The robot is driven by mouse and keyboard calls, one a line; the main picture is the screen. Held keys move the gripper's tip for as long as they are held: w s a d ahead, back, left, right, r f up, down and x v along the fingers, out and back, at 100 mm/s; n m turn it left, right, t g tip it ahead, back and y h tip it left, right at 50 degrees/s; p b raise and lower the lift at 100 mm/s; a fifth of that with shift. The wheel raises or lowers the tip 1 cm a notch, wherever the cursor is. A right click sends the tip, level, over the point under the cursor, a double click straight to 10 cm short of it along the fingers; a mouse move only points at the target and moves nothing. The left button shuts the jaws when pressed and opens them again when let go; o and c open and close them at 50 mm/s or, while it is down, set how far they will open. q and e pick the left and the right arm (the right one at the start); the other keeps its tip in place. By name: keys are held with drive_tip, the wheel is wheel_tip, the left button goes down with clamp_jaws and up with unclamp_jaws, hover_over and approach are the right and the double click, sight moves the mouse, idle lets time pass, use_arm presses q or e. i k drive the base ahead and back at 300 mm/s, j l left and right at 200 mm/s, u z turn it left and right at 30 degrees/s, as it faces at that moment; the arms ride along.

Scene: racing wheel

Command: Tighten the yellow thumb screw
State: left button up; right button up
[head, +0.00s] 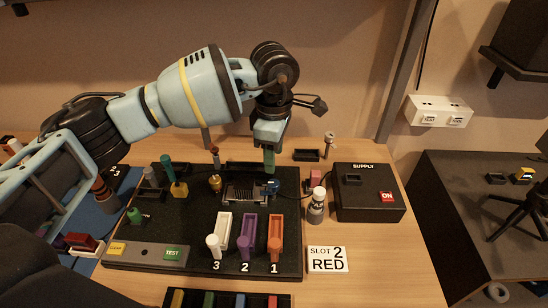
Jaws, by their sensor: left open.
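A yellow block or knob (180,190) sits at the left of the black board (175,235), with a teal post (168,166) rising beside it. A brass-gold knob on a stem (214,183) stands to its right. I cannot tell for sure which of these is the yellow thumb screw. My left gripper (269,160) points down over the board's back right, well to the right of both. It is open, and its fingers are just above or beside a blue knob (272,187). The gap between its fingers is hard to see. My right gripper is not in view.
A slotted metal part (243,192) lies left of the blue knob. White, purple and orange levers (275,238) stand at the front.

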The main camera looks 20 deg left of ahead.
sight(215, 183)
drive_tip(key=k, duration=1)
